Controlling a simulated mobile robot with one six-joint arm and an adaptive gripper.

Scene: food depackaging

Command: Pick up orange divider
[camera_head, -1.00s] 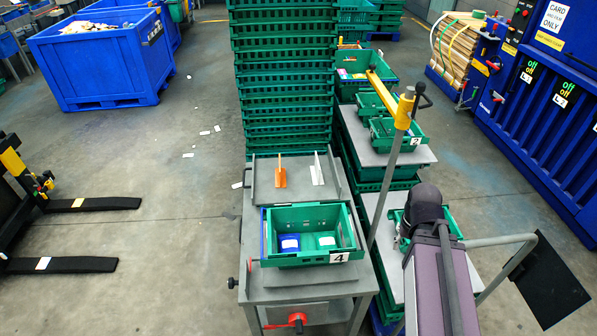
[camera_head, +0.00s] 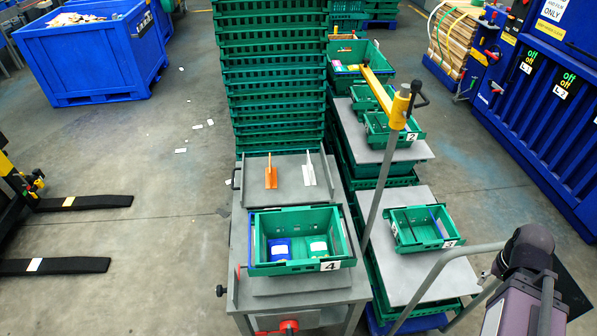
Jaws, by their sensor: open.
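The orange divider (camera_head: 271,176) stands upright on the grey tray (camera_head: 288,192) at the back of the near table. It is narrow at the top and wider at its foot. A similar white divider (camera_head: 309,175) stands to its right, apart from it. No fingers of my gripper can be made out. Only the dark, rounded joint and purple-grey link of my arm show at the lower right, well away from the divider.
A green crate marked 4 (camera_head: 258,240) stands in front of the dividers, with blue and white packs inside. A tall green crate stack (camera_head: 275,85) rises behind. A grey post with a yellow top (camera_head: 398,110) and a small crate (camera_head: 398,236) stand to the right.

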